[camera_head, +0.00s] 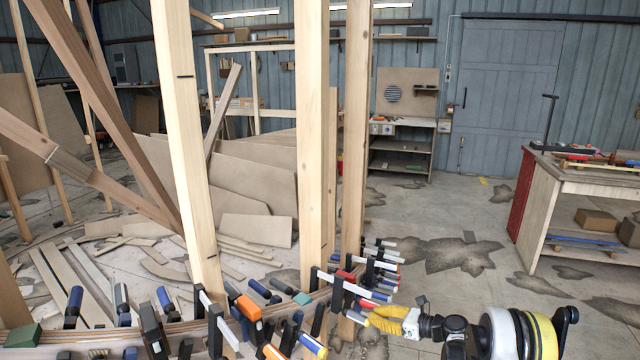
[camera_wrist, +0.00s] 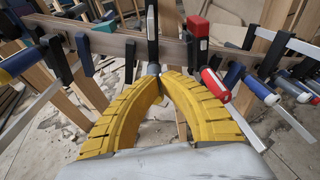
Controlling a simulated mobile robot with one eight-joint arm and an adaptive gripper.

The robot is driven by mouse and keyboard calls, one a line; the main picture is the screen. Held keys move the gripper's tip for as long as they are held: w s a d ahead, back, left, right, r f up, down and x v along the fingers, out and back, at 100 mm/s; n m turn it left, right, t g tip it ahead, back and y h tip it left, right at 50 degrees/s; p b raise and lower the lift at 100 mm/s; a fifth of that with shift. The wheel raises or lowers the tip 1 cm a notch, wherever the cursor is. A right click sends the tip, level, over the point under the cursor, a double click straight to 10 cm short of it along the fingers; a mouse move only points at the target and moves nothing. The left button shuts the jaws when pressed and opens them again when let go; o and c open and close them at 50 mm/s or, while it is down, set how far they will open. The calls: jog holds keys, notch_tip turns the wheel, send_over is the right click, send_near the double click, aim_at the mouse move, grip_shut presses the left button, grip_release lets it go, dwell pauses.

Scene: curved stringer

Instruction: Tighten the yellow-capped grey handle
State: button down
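My gripper (camera_head: 372,318) has yellow ribbed fingers and reaches left into the row of clamps at the bottom of the head view. In the wrist view the fingers of my gripper (camera_wrist: 161,73) curve inward and their tips are close together. A small grey piece (camera_wrist: 153,69) shows at the tips, below a black clamp bar (camera_wrist: 152,35); I cannot tell whether they grip it. I cannot pick out a yellow-capped grey handle for certain; the fingers may hide it.
Several clamps with blue, orange and red handles crowd the curved wooden stringer (camera_wrist: 105,39). A red-and-white handle (camera_wrist: 215,84) is close right of my fingertips. Upright wooden posts (camera_head: 312,130) stand behind. A workbench (camera_head: 590,180) is at the right, with open floor before it.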

jog(key=v, duration=0.4)
jog(key=f+v, duration=0.1)
jog(key=v, duration=0.1)
jog(key=shift+d, duration=0.1)
jog(key=w+a, duration=0.1)
jog(key=a, duration=0.5)
jog(key=shift+a+f, duration=0.2)
jog(key=shift+f, duration=0.05)
dwell(0.5)
jog(key=shift+w+d+f, duration=0.1)
jog(key=shift+w+f, duration=0.1)
dwell(0.8)
jog(key=shift+w+d, duration=0.15)
jog(key=shift+w, duration=0.05)
jog(key=shift+w+d, duration=0.3)
jog(key=shift+w, duration=0.15)
